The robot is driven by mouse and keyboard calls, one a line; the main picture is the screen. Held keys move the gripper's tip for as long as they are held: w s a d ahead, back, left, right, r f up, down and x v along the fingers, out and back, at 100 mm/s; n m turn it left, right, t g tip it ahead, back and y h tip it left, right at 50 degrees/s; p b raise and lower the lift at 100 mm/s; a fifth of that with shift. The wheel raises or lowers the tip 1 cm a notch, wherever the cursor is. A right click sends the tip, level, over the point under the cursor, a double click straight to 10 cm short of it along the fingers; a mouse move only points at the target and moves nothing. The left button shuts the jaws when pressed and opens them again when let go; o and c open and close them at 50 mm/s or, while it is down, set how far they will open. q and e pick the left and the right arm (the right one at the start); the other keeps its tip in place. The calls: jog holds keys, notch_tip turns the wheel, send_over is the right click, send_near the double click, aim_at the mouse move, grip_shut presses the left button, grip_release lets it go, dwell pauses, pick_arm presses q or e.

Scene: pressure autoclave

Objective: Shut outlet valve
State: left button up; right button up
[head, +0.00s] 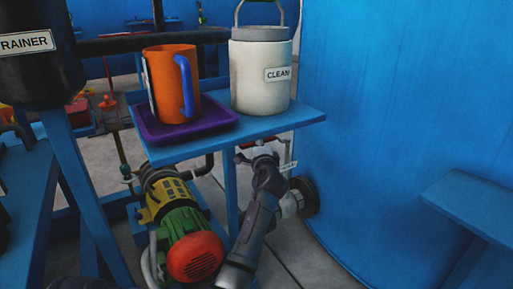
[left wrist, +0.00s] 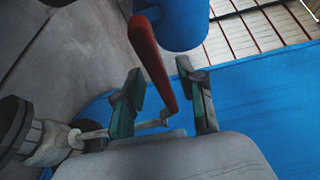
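The outlet valve's red lever handle (left wrist: 152,55) runs between the two fingers of my left gripper (left wrist: 160,72) in the left wrist view. The fingers stand apart on either side of it, with a visible gap to the right finger; contact on the left side is unclear. The metal valve stem and pipe (left wrist: 62,143) lie at the lower left. In the head view, a bit of the red handle (head: 246,145) shows under the blue table, and my left gripper (head: 262,156) is up against it, its fingers mostly hidden. My right gripper is not in view.
Above the valve, a blue table (head: 270,125) holds a purple tray (head: 157,135) with an orange mug (head: 172,90) and a white canister (head: 262,75) labelled CLEAN. A motor pump (head: 182,225) stands left of my arm. A large blue tank (head: 400,110) closes the right side.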

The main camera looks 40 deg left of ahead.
pick_arm(q)
jog(key=shift+w+a, duration=0.35)
jog(key=shift+a, duration=0.1)
grip_shut()
